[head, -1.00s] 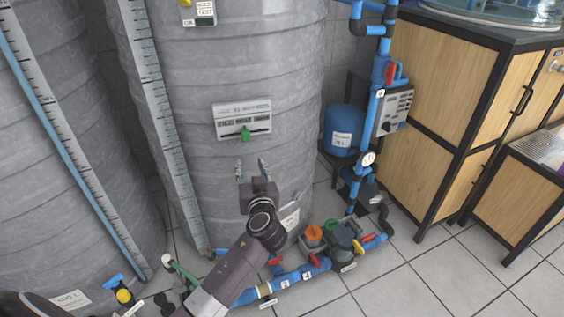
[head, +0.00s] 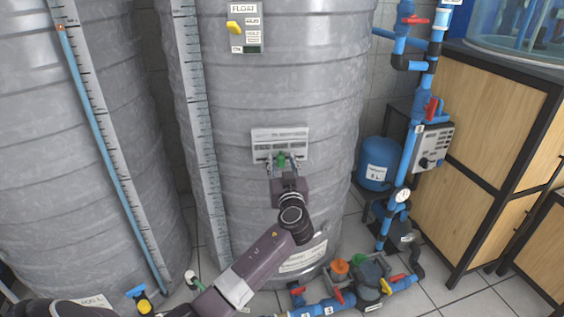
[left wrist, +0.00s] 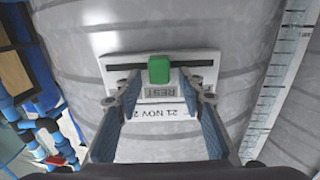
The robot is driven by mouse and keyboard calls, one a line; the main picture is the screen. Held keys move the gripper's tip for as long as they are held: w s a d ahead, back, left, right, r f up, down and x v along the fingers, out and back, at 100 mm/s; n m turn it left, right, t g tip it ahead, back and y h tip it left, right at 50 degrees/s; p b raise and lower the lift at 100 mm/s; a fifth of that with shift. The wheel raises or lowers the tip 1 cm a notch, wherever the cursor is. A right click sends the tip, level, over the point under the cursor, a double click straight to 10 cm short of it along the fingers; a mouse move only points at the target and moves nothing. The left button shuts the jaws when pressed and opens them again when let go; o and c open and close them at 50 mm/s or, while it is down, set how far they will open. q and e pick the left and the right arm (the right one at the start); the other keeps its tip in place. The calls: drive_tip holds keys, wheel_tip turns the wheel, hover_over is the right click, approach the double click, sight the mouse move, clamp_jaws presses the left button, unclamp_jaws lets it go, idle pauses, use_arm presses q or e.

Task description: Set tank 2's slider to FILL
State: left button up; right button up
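The slider plate (head: 280,134) is a white panel with a dark horizontal slot on the front of a grey ribbed tank (head: 300,90). Its green slider knob (head: 281,157) sits near the middle of the slot. In the left wrist view the green knob (left wrist: 159,69) stands above a label that reads REST upside down. My left gripper (head: 283,168) is open just in front of the plate. In the left wrist view its blue-padded fingers (left wrist: 160,105) are spread on either side of the label, short of the knob. No touch shows. My right gripper is not in view.
A FLOAT panel with a yellow knob (head: 235,27) is higher on the same tank. A blue scale strip (head: 110,160) runs down the left tank. Blue pipes with red valves (head: 430,107), a blue vessel (head: 378,162) and a pump (head: 368,277) stand right. Wooden cabinets (head: 475,140) are beyond.

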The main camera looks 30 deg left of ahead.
sight(261, 156)
use_arm(q)
clamp_jaws()
idle(0.3)
drive_tip(key=shift+s+a+f, duration=0.1)
drive_tip(key=shift+s+a, duration=0.1)
drive_tip(key=s+a+b, duration=0.1)
drive_tip(key=s+a, duration=0.2)
drive_tip(key=shift+s+a, duration=0.15)
drive_tip(key=shift+a, duration=0.25)
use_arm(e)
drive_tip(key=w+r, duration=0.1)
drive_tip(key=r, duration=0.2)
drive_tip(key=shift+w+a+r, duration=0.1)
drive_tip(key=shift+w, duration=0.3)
use_arm(q)
unclamp_jaws()
drive_tip(key=shift+s+a, duration=0.15)
